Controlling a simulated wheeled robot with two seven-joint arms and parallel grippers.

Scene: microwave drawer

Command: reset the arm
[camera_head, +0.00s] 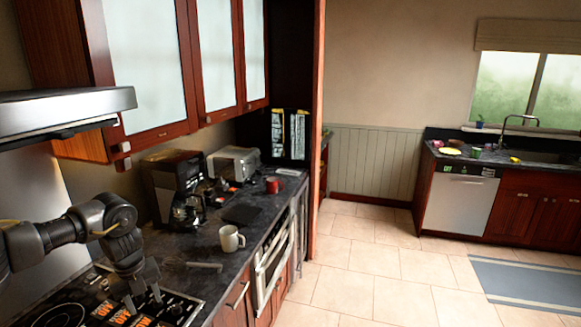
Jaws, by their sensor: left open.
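My left arm comes in from the left edge, and its gripper (143,302) points down over the stove and dark boxes with orange lettering at the lower left. Its fingers are apart, and I see nothing between them. Whether the fingertips touch what lies below cannot be told. My right gripper is not in view. The microwave drawer (270,266) is set in the front of the dark counter and looks closed.
A white mug (231,239), a coffee maker (178,190), a toaster oven (234,162) and a red cup (272,185) stand on the counter. A range hood (60,112) and wall cabinets (150,75) hang above. The tiled floor (370,270) is open to the right.

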